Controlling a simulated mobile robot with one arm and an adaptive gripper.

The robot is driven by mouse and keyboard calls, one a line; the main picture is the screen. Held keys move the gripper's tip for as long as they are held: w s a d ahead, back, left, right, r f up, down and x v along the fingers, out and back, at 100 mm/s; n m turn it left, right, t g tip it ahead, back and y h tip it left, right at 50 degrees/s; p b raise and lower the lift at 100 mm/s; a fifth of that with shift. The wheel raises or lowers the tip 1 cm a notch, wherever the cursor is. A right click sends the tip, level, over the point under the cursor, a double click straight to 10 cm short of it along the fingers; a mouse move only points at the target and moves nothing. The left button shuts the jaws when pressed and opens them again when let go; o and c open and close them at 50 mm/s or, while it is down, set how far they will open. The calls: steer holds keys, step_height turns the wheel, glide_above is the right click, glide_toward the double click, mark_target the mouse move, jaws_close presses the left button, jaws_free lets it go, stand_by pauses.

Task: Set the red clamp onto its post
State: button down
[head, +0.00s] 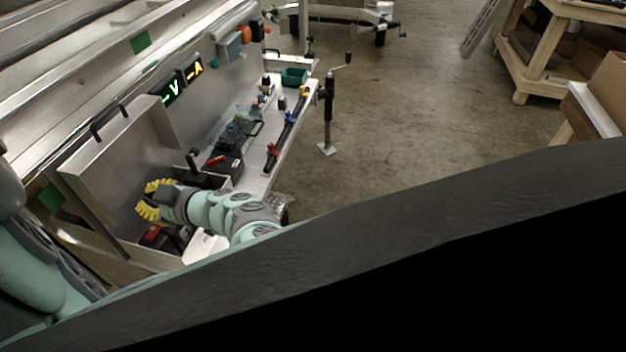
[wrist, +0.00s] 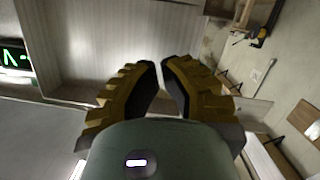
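My gripper (head: 142,199) has yellow ridged fingers and is over an open metal box at the side of the trailer. In the wrist view, the fingertips (wrist: 161,65) are close together with a narrow empty gap between them. A red piece (head: 270,154) stands at the near end of a dark rail on the metal shelf. Another red piece (head: 215,161) lies by a black case, and a red and black item (head: 152,235) sits in the box below my gripper. I cannot tell which of these is the red clamp or its post.
The box's raised lid (head: 118,170) stands beside my gripper. Blue (head: 290,116) and yellow (head: 304,92) pieces are farther along the rail. A green bin (head: 294,77) is at the shelf's far end. A jack post (head: 328,105) stands by the shelf.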

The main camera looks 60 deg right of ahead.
steer(key=x, duration=0.3)
steer(key=shift+w+d+f, duration=0.1)
steer(key=shift+w+f, duration=0.2)
steer(key=shift+f, duration=0.05)
steer(key=shift+d+f+b, duration=0.15)
steer(key=shift+f+b, duration=0.05)
steer(key=shift+f, duration=0.6)
steer(key=shift+d+f+b, duration=0.15)
steer(key=shift+d+f, duration=0.05)
steer(key=shift+f, duration=0.6)
steer(key=shift+w+d+f+m+b, duration=0.15)
steer(key=shift+d+f+m+b, duration=0.25)
steer(key=shift+f+b, duration=0.25)
steer(key=shift+w+d+f+b, duration=0.15)
steer(key=shift+d+f+b, duration=0.25)
steer(key=shift+b, duration=0.1)
steer(key=shift+a, duration=0.1)
